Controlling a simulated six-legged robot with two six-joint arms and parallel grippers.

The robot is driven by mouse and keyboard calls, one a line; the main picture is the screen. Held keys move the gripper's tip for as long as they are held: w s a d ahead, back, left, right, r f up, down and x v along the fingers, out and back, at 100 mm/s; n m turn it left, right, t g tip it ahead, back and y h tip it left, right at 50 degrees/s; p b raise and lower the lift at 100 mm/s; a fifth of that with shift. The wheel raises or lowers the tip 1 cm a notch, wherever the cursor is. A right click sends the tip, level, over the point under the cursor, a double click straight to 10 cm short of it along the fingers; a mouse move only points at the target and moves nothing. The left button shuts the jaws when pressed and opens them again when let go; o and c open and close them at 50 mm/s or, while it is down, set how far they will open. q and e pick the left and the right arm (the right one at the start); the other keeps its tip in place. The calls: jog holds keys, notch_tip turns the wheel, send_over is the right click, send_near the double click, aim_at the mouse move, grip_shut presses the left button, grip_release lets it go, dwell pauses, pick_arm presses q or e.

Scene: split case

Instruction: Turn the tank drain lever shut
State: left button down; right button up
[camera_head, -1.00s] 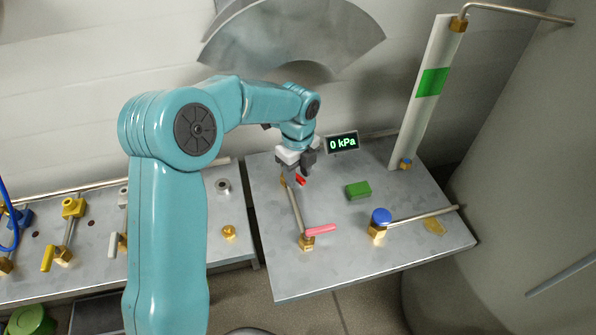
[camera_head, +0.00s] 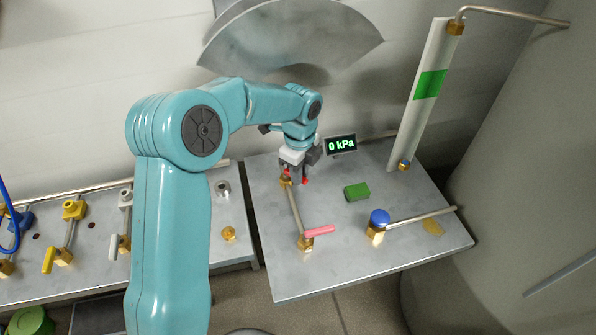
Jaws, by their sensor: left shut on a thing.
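My left gripper (camera_head: 301,176) is over the back of the right-hand metal plate. It is shut on a small red lever (camera_head: 305,181) beside a brass fitting (camera_head: 286,182), and its jaws hide most of that lever. A pink-red lever (camera_head: 320,231) sits on a brass valve (camera_head: 306,243) nearer the front, joined to the back fitting by a thin pipe (camera_head: 295,211). No label shows which lever is the tank drain. My right gripper is not in view.
A display (camera_head: 341,145) reading 0 kPa stands behind the plate (camera_head: 350,262). A green block (camera_head: 357,192) and a blue-knobbed valve (camera_head: 379,217) lie to the right. A white column (camera_head: 420,110) rises at the back right. Yellow-handled valves (camera_head: 49,260) are at left.

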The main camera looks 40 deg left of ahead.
pick_arm(q)
jog(key=n, duration=0.2)
jog(key=w+n, duration=0.1)
jog(key=w+n+p, duration=0.1)
jog(key=n, duration=0.1)
jog(key=shift+a+n, duration=0.3)
jog(key=shift+w+a+f+n, duration=0.1)
jog(key=shift+w+a+n, duration=0.1)
jog(key=shift+n, duration=0.55)
jog(key=shift+w+a+r+n, duration=0.1)
jog(key=shift+w+a+n, duration=0.05)
jog(key=shift+n, duration=0.55)
jog(key=shift+w+a+f+n, duration=0.1)
jog(key=shift+w+a+n, duration=0.1)
jog(key=shift+n, duration=0.55)
jog(key=c, duration=1.1)
grip_release()
jog(key=shift+d, duration=0.1)
